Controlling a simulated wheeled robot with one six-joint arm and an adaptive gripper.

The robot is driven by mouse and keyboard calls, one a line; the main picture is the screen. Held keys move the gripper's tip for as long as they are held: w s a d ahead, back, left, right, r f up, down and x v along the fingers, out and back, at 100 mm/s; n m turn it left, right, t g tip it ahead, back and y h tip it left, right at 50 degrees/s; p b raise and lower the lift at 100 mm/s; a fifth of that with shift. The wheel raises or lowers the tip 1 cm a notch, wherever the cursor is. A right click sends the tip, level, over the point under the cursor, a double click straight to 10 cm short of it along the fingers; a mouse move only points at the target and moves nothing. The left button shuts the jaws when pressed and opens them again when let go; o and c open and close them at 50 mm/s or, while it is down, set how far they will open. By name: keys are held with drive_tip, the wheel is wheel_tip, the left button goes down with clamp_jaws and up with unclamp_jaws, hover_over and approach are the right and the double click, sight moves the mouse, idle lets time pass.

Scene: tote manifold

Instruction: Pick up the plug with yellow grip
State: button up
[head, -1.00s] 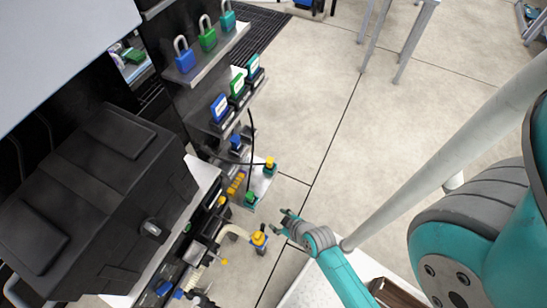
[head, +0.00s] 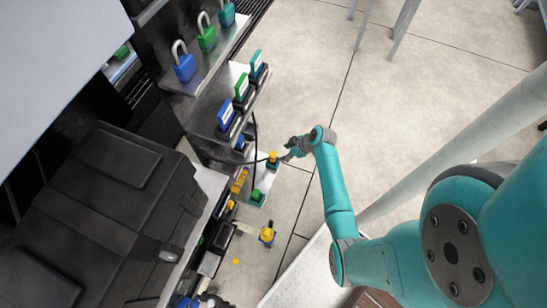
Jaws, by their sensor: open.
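The plug with yellow grip (head: 272,156) sits upright on a dark teal base on a small pale shelf (head: 267,181) at the side of the rack. A black cable runs to it from the left. My gripper (head: 284,153) is open and close to the plug's right side, its fingers pointing left towards it. At this size I cannot tell whether the fingers touch the plug or reach around it. No part of the plug is clearly held.
A green-topped plug (head: 256,194) stands on the same shelf, below left. A yellow and blue fitting (head: 267,234) sticks out lower down. A black case (head: 100,220) fills the left. Padlocks (head: 206,38) and upright tags (head: 242,88) stand on shelves above. Open floor lies to the right.

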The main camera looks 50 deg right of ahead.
sight(274, 157)
drive_tip(key=shift+a+x, duration=0.15)
drive_tip(key=shift+x, duration=2)
drive_tip(key=shift+a+x, duration=0.15)
drive_tip(key=shift+x, duration=2)
drive_tip(key=shift+s, duration=0.1)
drive_tip(key=shift+c, duration=0.2)
clamp_jaws()
